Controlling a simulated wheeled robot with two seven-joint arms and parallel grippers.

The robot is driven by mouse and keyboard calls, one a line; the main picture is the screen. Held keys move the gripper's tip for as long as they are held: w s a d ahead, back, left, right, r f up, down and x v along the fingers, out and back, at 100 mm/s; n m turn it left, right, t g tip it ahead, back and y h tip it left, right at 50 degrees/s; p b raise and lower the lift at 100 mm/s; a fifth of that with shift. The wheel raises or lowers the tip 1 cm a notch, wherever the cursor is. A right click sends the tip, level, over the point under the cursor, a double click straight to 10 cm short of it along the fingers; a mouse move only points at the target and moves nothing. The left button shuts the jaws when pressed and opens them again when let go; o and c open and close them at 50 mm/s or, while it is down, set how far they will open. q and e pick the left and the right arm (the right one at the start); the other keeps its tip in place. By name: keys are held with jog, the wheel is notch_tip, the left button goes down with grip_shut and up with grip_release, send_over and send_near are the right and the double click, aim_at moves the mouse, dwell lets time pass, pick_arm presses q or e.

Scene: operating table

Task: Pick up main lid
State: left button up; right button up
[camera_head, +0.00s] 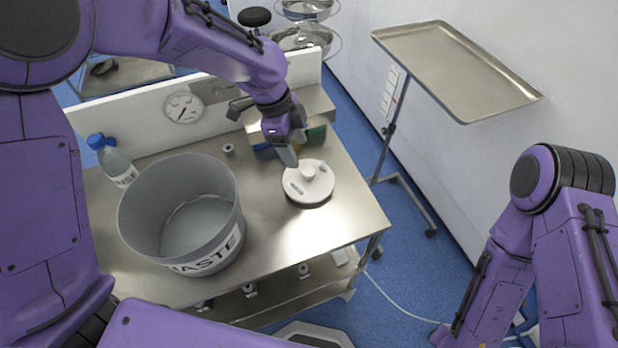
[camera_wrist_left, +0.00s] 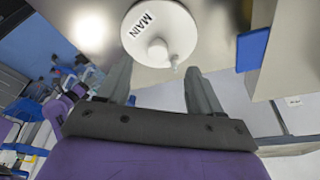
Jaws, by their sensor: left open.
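The main lid (camera_head: 308,187) is a round white disc with a central knob, lying on the steel table right of the waste bin. It also shows in the left wrist view (camera_wrist_left: 170,25), labelled MAIN, with its knob towards my fingers. My left gripper (camera_head: 290,155) is above the table just behind the lid. In the left wrist view its two fingers (camera_wrist_left: 160,85) are apart with nothing between them, and the lid lies beyond the fingertips. My right arm is at the lower right of the head view, but its gripper is not visible.
A grey waste bin (camera_head: 150,215) stands on the steel table (camera_head: 275,245) left of the lid. A clear bottle (camera_head: 115,163) with a blue cap is behind it. A tray stand (camera_head: 455,70) is at right.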

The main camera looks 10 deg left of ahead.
aim_at(308, 170)
pick_arm(q)
jog(key=x, duration=0.2)
jog(key=p+x, duration=0.1)
jog(key=x, duration=0.4)
jog(key=shift+s+d+f+p, duration=0.15)
jog(key=shift+d+p, duration=0.25)
jog(key=shift+d, duration=0.05)
jog(key=shift+f, duration=0.15)
jog(key=c, duration=1.1)
jog(key=shift+c, duration=0.5)
